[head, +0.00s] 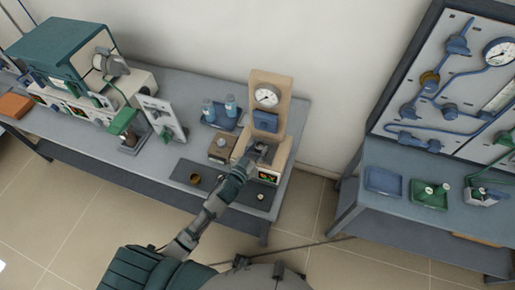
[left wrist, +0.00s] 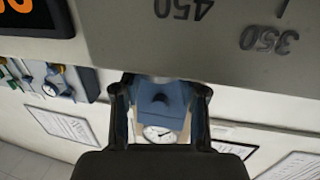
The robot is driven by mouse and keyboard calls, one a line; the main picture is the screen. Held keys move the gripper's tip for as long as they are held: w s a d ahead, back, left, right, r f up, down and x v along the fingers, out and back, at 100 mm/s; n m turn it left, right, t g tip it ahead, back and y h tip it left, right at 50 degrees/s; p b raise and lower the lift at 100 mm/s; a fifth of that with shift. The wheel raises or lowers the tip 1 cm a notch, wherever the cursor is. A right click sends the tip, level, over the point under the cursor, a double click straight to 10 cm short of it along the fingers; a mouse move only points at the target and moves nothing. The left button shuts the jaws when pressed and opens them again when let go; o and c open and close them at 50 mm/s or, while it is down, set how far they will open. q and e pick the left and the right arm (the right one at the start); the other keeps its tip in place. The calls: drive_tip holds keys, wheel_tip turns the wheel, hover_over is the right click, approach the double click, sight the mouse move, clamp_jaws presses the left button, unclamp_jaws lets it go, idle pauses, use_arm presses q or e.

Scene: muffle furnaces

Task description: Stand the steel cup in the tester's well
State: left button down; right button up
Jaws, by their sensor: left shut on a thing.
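The tester (head: 284,148) is the beige upright stand at the table's right end, with a round gauge, a blue head (head: 266,121) and a lit display at its foot. My left gripper (head: 257,153) is at the tester, just below the blue head, shut on the steel cup (head: 262,147), of which only a little grey shows. The well is hidden by the gripper and cup. In the left wrist view, the fingers (left wrist: 160,95) stand either side of the blue head (left wrist: 160,105) and gauge; the cup is hardly distinguishable there. My right gripper is not in view.
A brass-coloured cup (head: 196,178) and a small white piece (head: 261,196) are on the dark mat (head: 184,170). A brown box (head: 222,149) and a blue tray with two bottles (head: 230,105) stand left of the tester. A furnace (head: 68,55) is far left.

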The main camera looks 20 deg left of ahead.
use_arm(q)
drive_tip(key=shift+d, duration=0.1)
drive_tip(key=c, duration=0.6)
unclamp_jaws()
drive_tip(key=shift+d+r, duration=0.1)
drive_tip(key=shift+o, duration=0.2)
drive_tip(key=shift+s, duration=0.25)
drive_tip(key=v, duration=1.1)
drive_tip(key=shift+s, duration=0.25)
